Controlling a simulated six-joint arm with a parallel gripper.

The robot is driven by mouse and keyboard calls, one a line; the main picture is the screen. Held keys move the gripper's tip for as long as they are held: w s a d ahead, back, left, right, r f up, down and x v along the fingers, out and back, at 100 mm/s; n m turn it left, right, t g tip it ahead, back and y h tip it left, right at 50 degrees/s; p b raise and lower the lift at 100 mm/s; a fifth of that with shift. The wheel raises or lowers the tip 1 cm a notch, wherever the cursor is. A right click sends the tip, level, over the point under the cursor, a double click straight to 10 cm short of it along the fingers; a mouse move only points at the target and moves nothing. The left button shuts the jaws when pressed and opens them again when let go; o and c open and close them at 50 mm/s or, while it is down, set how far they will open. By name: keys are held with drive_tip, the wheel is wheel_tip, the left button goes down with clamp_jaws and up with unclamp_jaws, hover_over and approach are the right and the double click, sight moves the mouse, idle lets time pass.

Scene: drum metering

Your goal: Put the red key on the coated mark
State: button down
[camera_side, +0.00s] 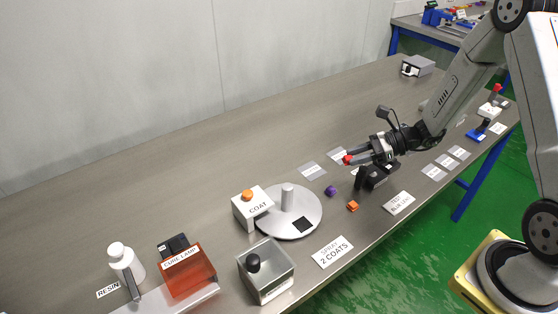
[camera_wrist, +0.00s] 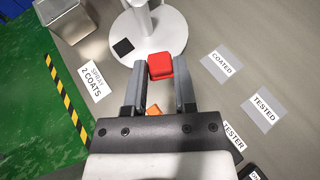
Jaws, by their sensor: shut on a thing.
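The red key (camera_side: 347,159) is a small red block held at the tips of my gripper (camera_side: 357,157), above the table. In the wrist view the red key (camera_wrist: 160,66) sits between the two fingertips (camera_wrist: 159,75), which are shut on it. The coated mark (camera_wrist: 222,62) is a pale square labelled COATED, to the right of the red key in the wrist view. In the side view the coated mark (camera_side: 312,171) lies flat and bare on the table, left of my gripper and behind the purple key.
The tested mark (camera_wrist: 263,109) lies beside the coated one. A purple key (camera_side: 331,190) and an orange key (camera_side: 352,206) lie near the round turntable (camera_side: 272,224) with its post. The COAT button box (camera_side: 252,206), clear box (camera_side: 266,270) and black tester (camera_side: 376,176) stand nearby.

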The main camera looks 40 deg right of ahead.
drive_tip(key=shift+n+g, duration=0.3)
drive_tip(key=shift+n, duration=0.1)
drive_tip(key=shift+w, duration=0.1)
hover_over(318, 170)
drive_tip(key=shift+s+a+f, duration=0.1)
drive_tip(key=shift+s+f, duration=0.05)
drive_tip(key=shift+f, duration=2.2)
drive_tip(key=shift+s+f, duration=0.15)
drive_tip(key=shift+f, duration=2.15)
drive_tip(key=shift+w+f, duration=0.25)
drive_tip(key=shift+f, duration=1.6)
